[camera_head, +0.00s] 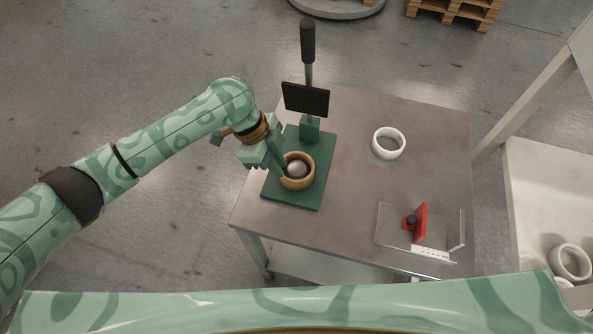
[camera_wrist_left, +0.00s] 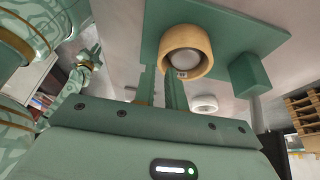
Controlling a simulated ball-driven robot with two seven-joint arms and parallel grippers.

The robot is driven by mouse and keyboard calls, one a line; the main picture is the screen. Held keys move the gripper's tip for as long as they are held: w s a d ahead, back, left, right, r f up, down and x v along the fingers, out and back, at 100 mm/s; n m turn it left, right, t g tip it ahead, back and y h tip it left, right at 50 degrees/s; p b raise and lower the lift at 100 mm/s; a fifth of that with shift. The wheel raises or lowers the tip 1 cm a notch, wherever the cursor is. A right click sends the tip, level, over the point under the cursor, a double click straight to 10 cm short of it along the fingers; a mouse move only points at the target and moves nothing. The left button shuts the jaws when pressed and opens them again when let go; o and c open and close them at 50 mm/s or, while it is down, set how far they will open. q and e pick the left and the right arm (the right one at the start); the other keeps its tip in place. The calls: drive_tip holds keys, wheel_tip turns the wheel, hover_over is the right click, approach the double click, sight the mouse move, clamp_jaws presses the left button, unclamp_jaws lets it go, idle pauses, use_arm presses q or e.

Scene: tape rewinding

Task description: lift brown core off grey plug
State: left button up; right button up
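The brown core (camera_head: 309,177) is a short tan ring standing around the round grey plug (camera_head: 298,168) on the green plate of a press. In the left wrist view the core (camera_wrist_left: 206,60) surrounds the plug (camera_wrist_left: 184,62). My left gripper (camera_head: 281,167) is at the core's left side in the head view. In the left wrist view its two fingers are apart, with one fingertip right at the core's rim. I cannot tell whether the core's wall is between them. A small green part of mine, possibly my right gripper (camera_wrist_left: 88,58), shows far off, too small to read.
The green plate (camera_head: 312,198) carries an upright lever (camera_head: 308,50) and dark panel (camera_head: 305,99) behind the core. A white ring (camera_head: 389,143) lies on the grey table (camera_head: 350,120). A clear stand with a red part (camera_head: 420,222) stands front right. The table's middle is clear.

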sight(291, 179)
use_arm(q)
drive_tip(key=b+x, duration=0.1)
drive_tip(key=x, duration=0.4)
drive_tip(key=shift+d+f+b, duration=0.1)
drive_tip(key=shift+f+b, duration=0.25)
drive_tip(key=shift+b, duration=0.05)
clamp_jaws()
drive_tip(key=shift+r, duration=0.1)
drive_tip(key=shift+r+p, duration=0.3)
drive_tip(key=shift+r, duration=0.25)
wheel_tip(291, 179, up, 3)
drive_tip(key=shift+f+p, duration=0.2)
drive_tip(key=shift+p, duration=0.35)
drive_tip(key=w+a+r+p, duration=0.2)
drive_tip(key=a+r, duration=0.7)
drive_tip(key=a, duration=0.4)
drive_tip(key=shift+w+a, duration=0.4)
